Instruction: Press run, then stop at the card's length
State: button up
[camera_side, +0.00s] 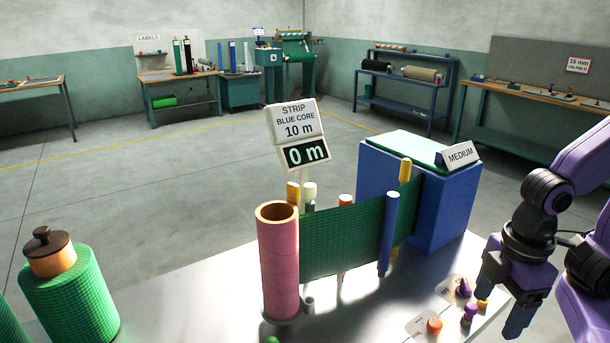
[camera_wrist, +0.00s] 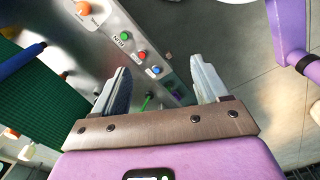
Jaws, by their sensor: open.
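The white card (camera_side: 297,120) reads "STRIP BLUE CORE 10 m". The display (camera_side: 306,154) below it reads "0 m". Green netting (camera_side: 340,238) stretches between a pink roll (camera_side: 279,265) and a blue upright roller (camera_side: 389,235). In the wrist view a panel carries a green button (camera_wrist: 125,37), a red button (camera_wrist: 142,56) and a blue button (camera_wrist: 156,71) in a row; their small labels are hard to read. My gripper (camera_side: 497,310) is open and empty at the right edge of the bench. Its fingers point toward the panel in the wrist view (camera_wrist: 160,68), apart from the buttons.
An orange knob (camera_side: 434,325) and purple knobs (camera_side: 464,289) sit on the bench near my gripper. A blue box (camera_side: 445,205) with a "MEDIUM" sign (camera_side: 459,154) stands behind. A green netting roll (camera_side: 70,300) stands front left. Open floor lies beyond the bench.

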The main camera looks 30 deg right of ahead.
grip_shut()
dwell(1.7)
